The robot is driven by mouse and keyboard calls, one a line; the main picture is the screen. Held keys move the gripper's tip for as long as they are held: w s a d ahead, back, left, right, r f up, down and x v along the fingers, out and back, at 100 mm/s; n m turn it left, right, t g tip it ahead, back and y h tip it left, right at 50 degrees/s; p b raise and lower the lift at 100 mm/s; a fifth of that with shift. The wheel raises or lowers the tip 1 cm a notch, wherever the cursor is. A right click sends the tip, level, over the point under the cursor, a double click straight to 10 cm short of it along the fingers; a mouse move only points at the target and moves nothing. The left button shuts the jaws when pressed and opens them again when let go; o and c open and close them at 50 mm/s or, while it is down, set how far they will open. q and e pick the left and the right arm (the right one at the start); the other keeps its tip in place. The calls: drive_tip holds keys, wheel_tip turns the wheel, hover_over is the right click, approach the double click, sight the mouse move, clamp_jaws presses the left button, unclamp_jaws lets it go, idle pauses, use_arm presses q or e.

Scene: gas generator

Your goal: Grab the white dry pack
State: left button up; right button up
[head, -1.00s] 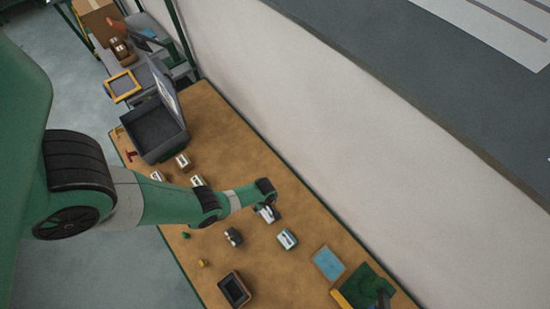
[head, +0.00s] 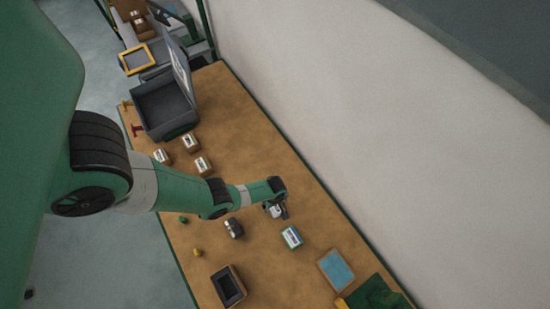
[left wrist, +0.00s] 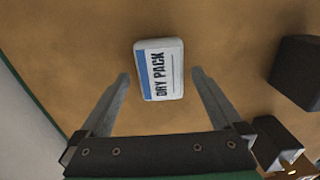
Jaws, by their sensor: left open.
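The white dry pack (left wrist: 160,70) lies on the brown table, with a blue stripe and the print "DRY PACK". In the left wrist view my left gripper (left wrist: 160,80) is open, one finger on each side of the pack. Gaps show between the pack and both fingers, and nothing is held. My right gripper is in neither view.
A black object (head: 234,228) stands left of the pack, and a framed dark tray (head: 229,287) lies at the near edge. A blue pad (head: 337,269) lies to the right. An open dark case (head: 165,107) and small boxes (head: 191,142) are at the far end. A wall borders the table's right side.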

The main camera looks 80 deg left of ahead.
use_arm(q)
drive_tip(key=shift+f, duration=0.65)
drive_tip(key=shift+r, duration=0.2)
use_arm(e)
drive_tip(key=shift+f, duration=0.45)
use_arm(q)
drive_tip(key=c, duration=1.3)
